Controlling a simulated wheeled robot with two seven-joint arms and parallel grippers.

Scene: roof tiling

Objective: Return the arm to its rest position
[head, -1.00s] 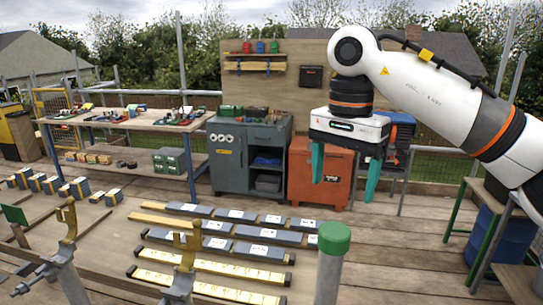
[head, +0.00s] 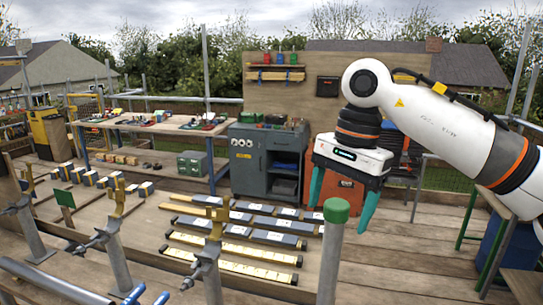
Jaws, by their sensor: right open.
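My right arm comes in from the right in the head view. Its gripper (head: 341,198) points down with two teal fingers spread apart and nothing between them. It hangs in front of the orange cabinet (head: 343,192), to the right of the rows of grey tiles (head: 270,237) on the deck. The gripper appears clear of the tiles and of the green-capped post (head: 335,209). My left gripper is not in view.
A grey tool cabinet (head: 247,174) and a workbench (head: 160,127) with tools stand behind. Metal posts with yellow brackets (head: 217,214) rise in front at the left. A blue barrel (head: 491,243) stands at the right. Bare deck (head: 390,265) lies at lower right.

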